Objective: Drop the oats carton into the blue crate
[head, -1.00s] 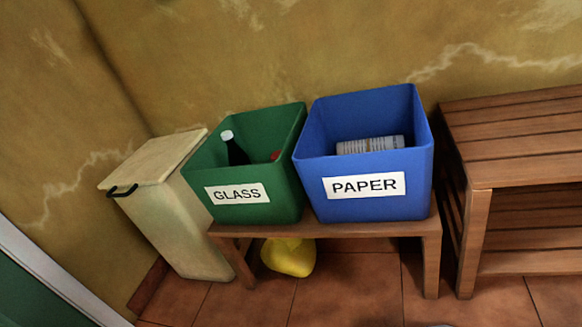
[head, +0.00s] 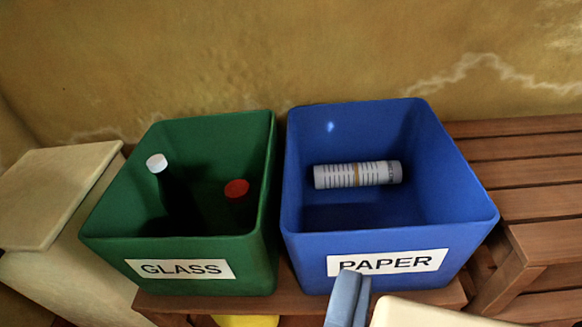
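The blue crate (head: 388,242), labelled PAPER, stands open at the centre right on a wooden bench. A rolled newspaper-like cylinder (head: 357,174) lies inside it. A blue-grey finger of my gripper (head: 347,300) shows at the bottom edge, in front of the crate's label. A cream, flat-edged thing (head: 425,314) is just right of the finger and mostly cut off by the frame. It may be the oats carton, but no marking shows. The other finger is not visible, so I cannot tell how the gripper is set.
A green crate (head: 180,250) labelled GLASS stands left of the blue one, with a white-capped dark bottle (head: 160,170) and a red-capped item (head: 237,190) inside. A cream lidded bin (head: 50,200) is at far left. A slatted wooden bench (head: 530,170) is at right. A yellow item (head: 245,320) is below.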

